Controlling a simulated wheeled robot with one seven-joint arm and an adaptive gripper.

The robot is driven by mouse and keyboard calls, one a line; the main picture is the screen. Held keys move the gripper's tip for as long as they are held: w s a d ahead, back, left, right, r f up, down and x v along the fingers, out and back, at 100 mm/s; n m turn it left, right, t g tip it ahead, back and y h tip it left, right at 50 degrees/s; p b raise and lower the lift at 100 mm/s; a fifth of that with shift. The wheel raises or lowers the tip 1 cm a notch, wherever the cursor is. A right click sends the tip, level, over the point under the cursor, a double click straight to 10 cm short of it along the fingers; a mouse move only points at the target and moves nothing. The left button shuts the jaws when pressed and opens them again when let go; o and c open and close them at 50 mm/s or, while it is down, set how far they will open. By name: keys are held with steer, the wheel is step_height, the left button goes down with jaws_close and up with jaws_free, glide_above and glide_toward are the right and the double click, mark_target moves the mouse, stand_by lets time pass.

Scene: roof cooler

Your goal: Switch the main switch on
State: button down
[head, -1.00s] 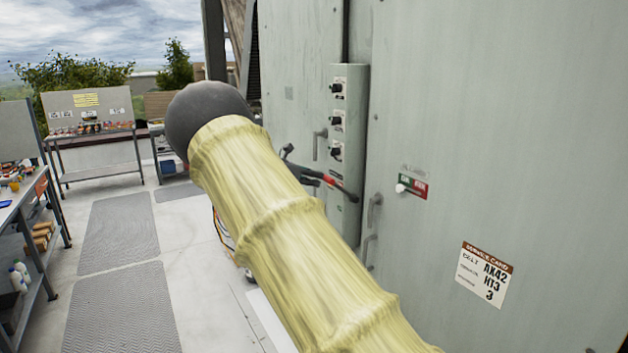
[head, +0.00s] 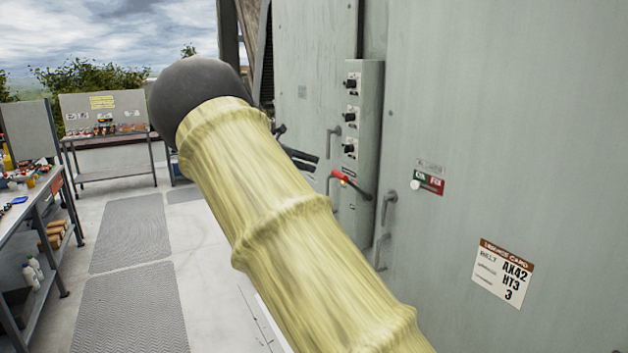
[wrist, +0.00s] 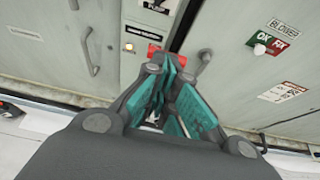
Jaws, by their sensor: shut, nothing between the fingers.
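A red handle (head: 340,177) with a dark bar sits at the lower part of the narrow grey control box (head: 368,130). In the wrist view a red part (wrist: 155,50) shows just beyond the fingertips, below a dark label and beside a small lit lamp (wrist: 129,47). I cannot read which way the switch is set. My gripper (wrist: 170,70), with teal finger pads, is shut and empty, close to the red part. Whether it touches is unclear. In the head view my arm hides most of the gripper; dark finger parts (head: 300,157) show left of the handle.
A white knob (head: 415,185) on a green and red plate and a service card (head: 502,273) are on the right cabinet door. Door handles (head: 388,208) stick out near the box. Workbenches (head: 105,140) stand at left; the matted floor (head: 130,300) between is clear.

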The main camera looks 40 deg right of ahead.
steer(key=shift+a+r, duration=0.3)
steer(key=shift+r, duration=0.4)
